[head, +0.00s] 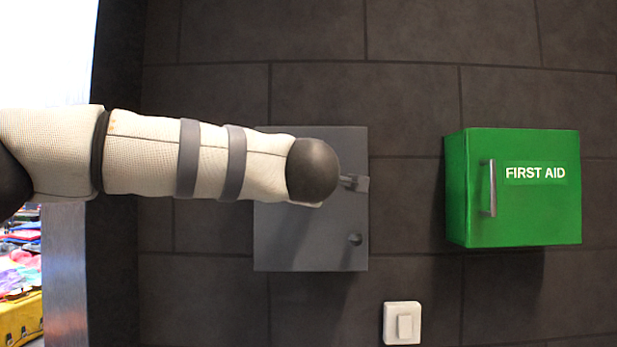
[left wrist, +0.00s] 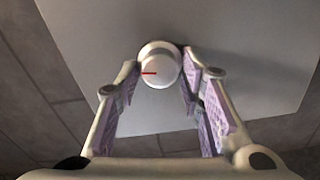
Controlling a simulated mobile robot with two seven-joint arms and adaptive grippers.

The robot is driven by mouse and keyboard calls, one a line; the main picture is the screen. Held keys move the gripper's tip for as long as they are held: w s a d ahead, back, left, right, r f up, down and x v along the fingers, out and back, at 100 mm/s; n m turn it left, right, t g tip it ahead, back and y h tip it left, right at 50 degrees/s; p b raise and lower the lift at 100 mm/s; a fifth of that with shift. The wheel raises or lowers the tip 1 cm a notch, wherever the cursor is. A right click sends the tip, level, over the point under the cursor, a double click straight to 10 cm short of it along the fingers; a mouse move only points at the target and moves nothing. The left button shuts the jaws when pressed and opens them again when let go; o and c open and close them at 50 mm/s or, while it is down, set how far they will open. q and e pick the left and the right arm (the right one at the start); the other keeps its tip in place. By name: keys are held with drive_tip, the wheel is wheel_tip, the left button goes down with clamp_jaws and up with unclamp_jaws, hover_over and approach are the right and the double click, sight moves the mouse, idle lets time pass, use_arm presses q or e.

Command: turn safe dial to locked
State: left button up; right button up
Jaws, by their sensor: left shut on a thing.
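The grey safe (head: 310,245) is on the dark tiled wall in the head view, partly hidden by my left arm. A grey metal part (head: 355,182) shows just past the end of my arm; I cannot tell if it belongs to the safe or my gripper. A small round knob (head: 354,239) is lower on the safe's front. In the left wrist view, a pale round dial (left wrist: 157,70) with a short red mark stands out from the safe's grey front (left wrist: 255,75). My left gripper (left wrist: 160,75) is shut on it, with lilac-padded fingers on both sides. My right gripper is out of view.
A green first aid cabinet (head: 520,190) with a metal handle hangs to the right of the safe. A white light switch (head: 402,323) is below and right of the safe. Colourful items (head: 20,265) show at the lower left edge.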

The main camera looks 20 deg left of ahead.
use_arm(q)
drive_tip(key=shift+n, duration=1)
drive_tip(key=o, duration=1.1)
drive_tip(key=shift+o, duration=0.2)
drive_tip(key=v, duration=1.2)
